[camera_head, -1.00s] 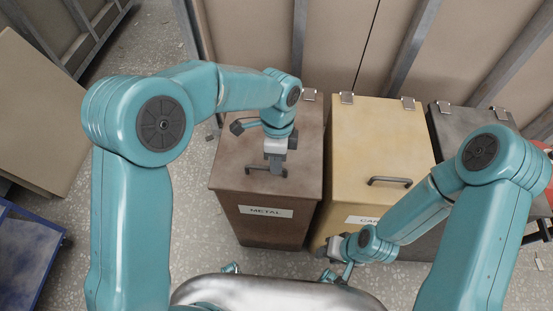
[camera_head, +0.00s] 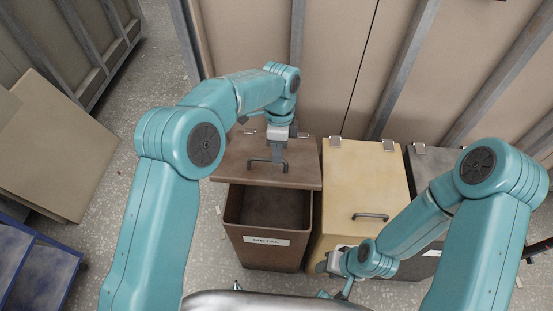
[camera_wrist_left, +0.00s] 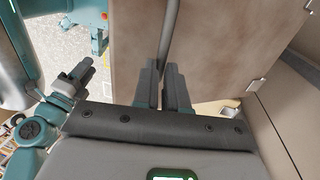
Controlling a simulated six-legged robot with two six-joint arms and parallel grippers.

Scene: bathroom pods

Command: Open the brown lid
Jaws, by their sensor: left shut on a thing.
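The brown lid (camera_head: 235,168) of the left bin is tilted up, hinged at its back, and the bin's dark inside shows below its front edge. My left gripper (camera_head: 279,160) is shut on the lid's dark bar handle (camera_head: 256,163). In the left wrist view my left gripper (camera_wrist_left: 162,72) has the grey handle (camera_wrist_left: 169,35) between its fingers, with the brown lid (camera_wrist_left: 220,45) beyond. The brown bin (camera_head: 305,225) stands upright with a white label.
A yellow bin (camera_head: 345,185) with its lid down stands close on the right, and a dark grey bin (camera_head: 428,165) is beyond it. A panelled wall (camera_head: 330,60) rises behind the bins. Boards (camera_head: 50,150) lean at the left, with clear floor (camera_head: 135,170) between.

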